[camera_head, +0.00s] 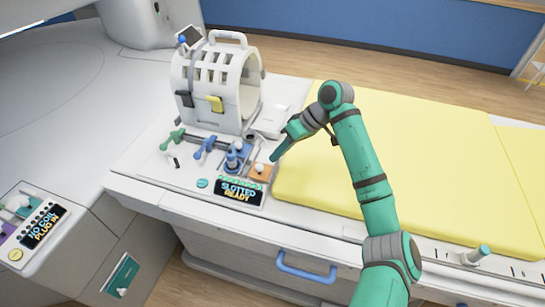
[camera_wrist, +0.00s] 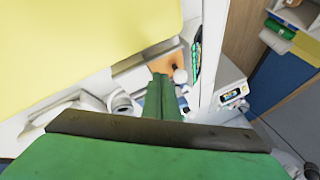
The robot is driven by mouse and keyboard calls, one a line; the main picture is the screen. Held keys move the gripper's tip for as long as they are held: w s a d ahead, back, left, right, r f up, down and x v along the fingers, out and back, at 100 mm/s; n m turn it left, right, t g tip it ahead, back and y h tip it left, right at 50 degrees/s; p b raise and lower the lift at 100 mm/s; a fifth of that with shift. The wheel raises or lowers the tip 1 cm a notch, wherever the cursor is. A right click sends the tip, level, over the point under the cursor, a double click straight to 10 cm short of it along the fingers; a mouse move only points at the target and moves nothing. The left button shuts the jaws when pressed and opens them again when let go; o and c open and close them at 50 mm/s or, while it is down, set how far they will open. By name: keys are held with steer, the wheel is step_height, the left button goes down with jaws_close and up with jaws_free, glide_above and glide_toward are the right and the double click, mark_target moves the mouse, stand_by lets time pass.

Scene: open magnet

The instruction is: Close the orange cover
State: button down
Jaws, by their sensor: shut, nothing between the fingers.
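The orange cover (camera_head: 264,177) is a small orange plate with a white knob. It lies at the right end of the row of fittings on the white bench, beside the yellow mattress. In the wrist view the orange cover (camera_wrist: 163,64) shows just beyond my fingertips, with its white knob to their right. My gripper (camera_head: 274,158) is shut and empty, its green fingers pointing down just above and right of the cover. The closed fingers (camera_wrist: 160,82) hide part of the cover in the wrist view. I cannot tell whether they touch it.
A blue connector (camera_head: 236,155) stands just left of the cover. The black display (camera_head: 239,192) in front reads "SLOTTED READY". A white cage-like coil (camera_head: 212,90) stands behind. The yellow mattress (camera_head: 420,150) lies to the right, under my arm. A blue handle (camera_head: 306,270) sticks out from the bench front.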

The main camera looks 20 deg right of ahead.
steer(key=v, duration=1)
steer(key=shift+w+d+r, duration=0.2)
steer(key=shift+w+d, duration=0.1)
steer(key=shift+d, duration=0.3)
